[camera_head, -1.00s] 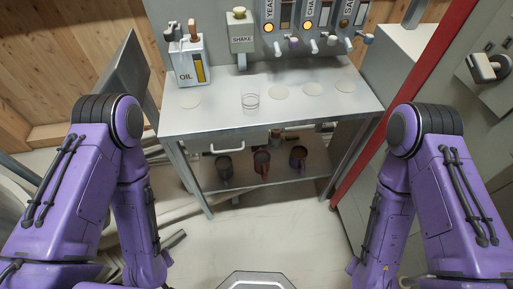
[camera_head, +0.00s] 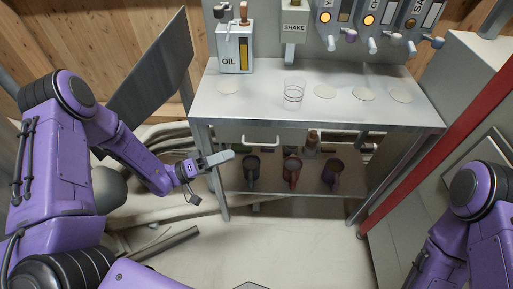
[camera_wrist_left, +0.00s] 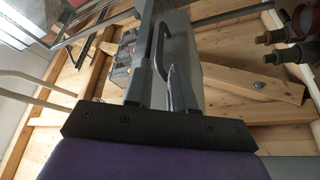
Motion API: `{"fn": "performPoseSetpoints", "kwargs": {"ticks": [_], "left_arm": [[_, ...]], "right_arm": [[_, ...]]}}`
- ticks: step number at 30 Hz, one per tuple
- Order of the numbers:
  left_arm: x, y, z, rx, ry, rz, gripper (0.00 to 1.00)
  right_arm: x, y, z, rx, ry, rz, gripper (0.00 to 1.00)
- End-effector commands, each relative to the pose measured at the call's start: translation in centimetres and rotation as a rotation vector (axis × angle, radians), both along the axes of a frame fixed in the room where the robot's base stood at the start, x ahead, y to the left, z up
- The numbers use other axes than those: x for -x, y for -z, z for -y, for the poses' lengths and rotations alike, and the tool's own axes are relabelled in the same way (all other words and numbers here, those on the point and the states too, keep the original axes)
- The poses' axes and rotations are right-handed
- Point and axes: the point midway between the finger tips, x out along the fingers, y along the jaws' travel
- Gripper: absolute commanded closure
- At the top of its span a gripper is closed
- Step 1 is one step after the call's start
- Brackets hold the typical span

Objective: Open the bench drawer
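The bench (camera_head: 205,110) is a grey metal table. Its drawer (camera_head: 232,135) sits under the top at the left and looks shut, with a pale bar handle (camera_head: 261,142) on its front. In the left wrist view a curved handle (camera_wrist_left: 165,48) shows beside a grey panel, seen at a steep angle. My left gripper (camera_head: 207,180) is to the left of and a little below the drawer handle, near the bench's left front leg. Its fingers are spread and empty, apart from the handle. My right gripper is out of view.
Several mugs, including a red one (camera_head: 292,170), stand on the lower shelf. A clear cup (camera_head: 294,93) and an oil can (camera_head: 235,50) stand on the bench top. A red post (camera_head: 425,125) rises at the right.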

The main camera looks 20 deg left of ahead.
Motion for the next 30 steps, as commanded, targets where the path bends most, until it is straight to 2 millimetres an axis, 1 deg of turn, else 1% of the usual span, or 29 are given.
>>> {"fn": "performPoseSetpoints", "kwargs": {"ticks": [6,9,12,16,23,24,25,26,30], "left_arm": [[-2.6,-1.1,4.0,-0.002,0.006,0.000,0.77],[-3.8,-1.6,5.6,-0.003,0.005,-0.001,0.77],[-4.8,-1.8,6.8,-0.004,0.003,0.000,0.77],[-5.3,-2.0,7.6,-0.003,0.002,-0.002,0.77],[-5.4,-2.0,7.7,-0.002,0.001,-0.001,0.77],[-5.4,-2.0,7.7,-0.002,0.001,-0.001,0.83],[-5.4,-2.0,7.7,-0.002,0.001,-0.001,0.93],[-5.4,-2.0,7.7,-0.003,0.000,-0.002,1.00],[-5.4,-2.0,7.7,-0.003,0.000,-0.002,1.00]], "right_arm": [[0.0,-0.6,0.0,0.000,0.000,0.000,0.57],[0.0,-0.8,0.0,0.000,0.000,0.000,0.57],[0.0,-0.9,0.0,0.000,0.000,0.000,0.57],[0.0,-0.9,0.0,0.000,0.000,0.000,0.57],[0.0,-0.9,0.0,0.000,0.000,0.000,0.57],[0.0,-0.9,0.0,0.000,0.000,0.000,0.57],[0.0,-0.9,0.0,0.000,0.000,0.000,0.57],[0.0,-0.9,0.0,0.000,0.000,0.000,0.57],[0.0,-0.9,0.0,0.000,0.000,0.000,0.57]]}}
